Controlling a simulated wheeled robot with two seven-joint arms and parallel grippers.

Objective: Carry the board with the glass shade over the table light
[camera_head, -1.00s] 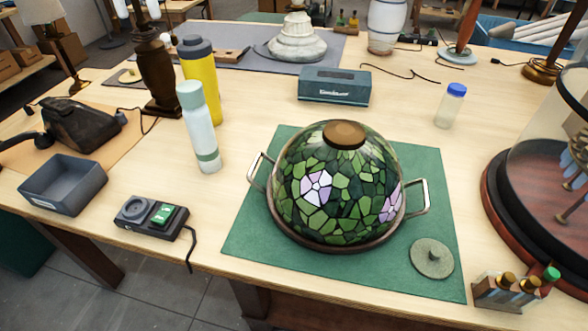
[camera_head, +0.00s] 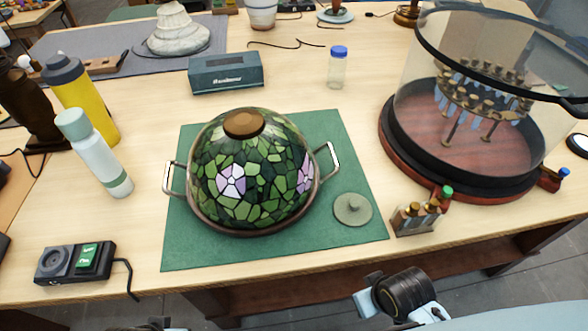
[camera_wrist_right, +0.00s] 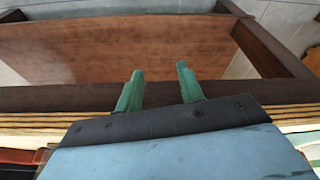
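The glass shade (camera_head: 255,180), a green leaded dome with pink flowers and a brown cap, sits upright on a round board (camera_head: 312,196) with a metal handle at its left (camera_head: 171,179) and right (camera_head: 331,160). The board rests on a green mat (camera_head: 190,245). I cannot tell for sure which thing is the table light. My right gripper (camera_wrist_right: 158,85) shows in the right wrist view with its two green fingers apart and nothing between them, near the table's edge. It is away from the board. My left gripper is out of view.
A grey-green disc (camera_head: 352,210) and a small rack of bottles (camera_head: 420,213) stand right of the shade. A large glass drum (camera_head: 480,120) stands at the right. A dark device (camera_head: 75,262) lies front left; bottles (camera_head: 95,150) stand behind it. A blue-grey box (camera_head: 226,72) stands behind the shade.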

